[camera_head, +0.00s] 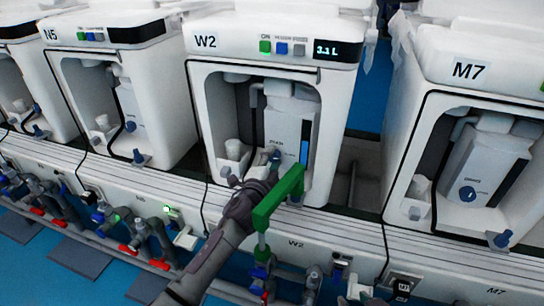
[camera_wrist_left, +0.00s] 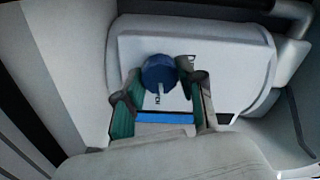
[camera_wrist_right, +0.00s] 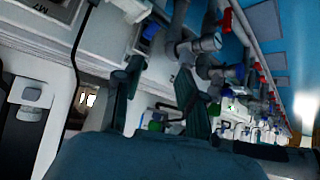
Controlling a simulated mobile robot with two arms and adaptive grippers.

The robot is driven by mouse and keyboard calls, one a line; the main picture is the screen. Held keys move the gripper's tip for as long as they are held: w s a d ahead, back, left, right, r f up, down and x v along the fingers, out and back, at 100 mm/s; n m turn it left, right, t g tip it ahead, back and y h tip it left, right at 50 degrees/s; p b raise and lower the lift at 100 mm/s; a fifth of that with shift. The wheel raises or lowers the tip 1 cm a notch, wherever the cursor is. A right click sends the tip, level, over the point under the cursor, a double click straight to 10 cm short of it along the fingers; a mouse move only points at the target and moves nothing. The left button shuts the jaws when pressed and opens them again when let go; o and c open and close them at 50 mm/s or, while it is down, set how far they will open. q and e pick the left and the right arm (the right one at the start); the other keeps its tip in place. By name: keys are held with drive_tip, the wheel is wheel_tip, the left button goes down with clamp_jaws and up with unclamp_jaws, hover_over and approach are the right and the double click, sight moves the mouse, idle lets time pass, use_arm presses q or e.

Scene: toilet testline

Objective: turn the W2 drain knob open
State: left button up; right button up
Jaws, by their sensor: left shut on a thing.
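The W2 drain knob (camera_wrist_left: 160,73) is blue and sits on the white drain box (camera_wrist_left: 225,60) in the left wrist view. My left gripper (camera_wrist_left: 163,88) has one finger on each side of the knob, shut on it. In the head view my left gripper (camera_head: 270,170) reaches into the recess of the W2 unit (camera_head: 205,70) and largely covers the knob. Lettering beside the knob is only partly readable. My right gripper (camera_wrist_right: 155,95) shows in the right wrist view with its fingers apart and nothing between them. I cannot make it out in the head view.
The N5 unit (camera_head: 65,60) and the M7 unit (camera_head: 490,95) flank W2. Pipes and valves (camera_head: 140,235) run along the lower front.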

use_arm(q)
drive_tip(key=shift+m, duration=1.2)
use_arm(e)
drive_tip(key=shift+s+d+f+g, duration=0.25)
drive_tip(key=shift+s+f+g, duration=0.2)
drive_tip(key=shift+s, duration=0.2)
drive_tip(key=shift+s+d+f+g, duration=0.2)
drive_tip(key=shift+s+f+g, duration=0.2)
drive_tip(key=shift+s, duration=0.25)
use_arm(q)
drive_tip(key=o, duration=1.1)
drive_tip(key=shift+o, duration=0.2)
drive_tip(key=v, duration=0.7)
drive_tip(key=shift+s, duration=0.25)
drive_tip(key=shift+a, duration=0.1)
